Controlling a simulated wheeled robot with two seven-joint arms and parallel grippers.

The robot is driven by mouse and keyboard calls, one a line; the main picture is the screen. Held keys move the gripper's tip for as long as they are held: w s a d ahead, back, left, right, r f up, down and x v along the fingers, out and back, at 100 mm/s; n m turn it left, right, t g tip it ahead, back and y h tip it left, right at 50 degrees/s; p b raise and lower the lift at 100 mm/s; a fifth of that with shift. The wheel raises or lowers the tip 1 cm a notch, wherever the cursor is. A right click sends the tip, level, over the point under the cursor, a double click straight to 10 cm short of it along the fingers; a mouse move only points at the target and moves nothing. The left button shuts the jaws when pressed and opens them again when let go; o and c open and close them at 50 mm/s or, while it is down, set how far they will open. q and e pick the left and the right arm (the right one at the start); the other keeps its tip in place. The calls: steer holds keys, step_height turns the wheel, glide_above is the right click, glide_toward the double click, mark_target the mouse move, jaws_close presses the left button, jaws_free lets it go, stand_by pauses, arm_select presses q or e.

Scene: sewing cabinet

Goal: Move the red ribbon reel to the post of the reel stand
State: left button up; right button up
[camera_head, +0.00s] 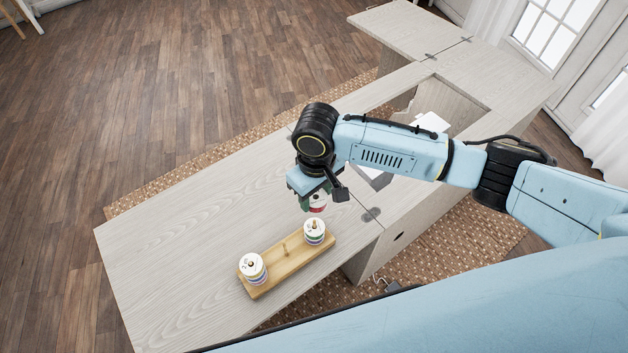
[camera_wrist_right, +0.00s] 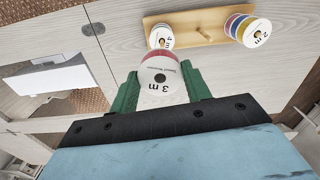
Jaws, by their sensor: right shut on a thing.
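The red ribbon reel (camera_head: 317,207) is white with a red band. It is gripped between the green fingers of my right gripper (camera_head: 315,200), above the cabinet top and just behind the stand's right end. In the right wrist view the reel (camera_wrist_right: 160,78) shows a white printed face with a central hole between the two fingers. The wooden reel stand (camera_head: 289,264) lies on the cabinet top. It carries a reel on its left end (camera_head: 252,268) and another on its right end (camera_head: 315,231). Between them a bare post shows in the wrist view (camera_wrist_right: 203,34). My left gripper is out of view.
The pale wood cabinet top (camera_head: 180,235) is clear to the left of and behind the stand. An opening with white parts inside (camera_head: 432,122) lies behind my right arm. The stand sits near the cabinet's front edge.

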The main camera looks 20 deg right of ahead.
steer(key=shift+s+a+f, duration=0.1)
steer(key=shift+a, duration=0.05)
steer(key=b, duration=0.6)
glide_above(315, 221)
step_height(315, 221, down, 5)
steer(key=shift+f, duration=0.1)
steer(key=shift+f, duration=0.6)
steer(key=shift+f, duration=1.6)
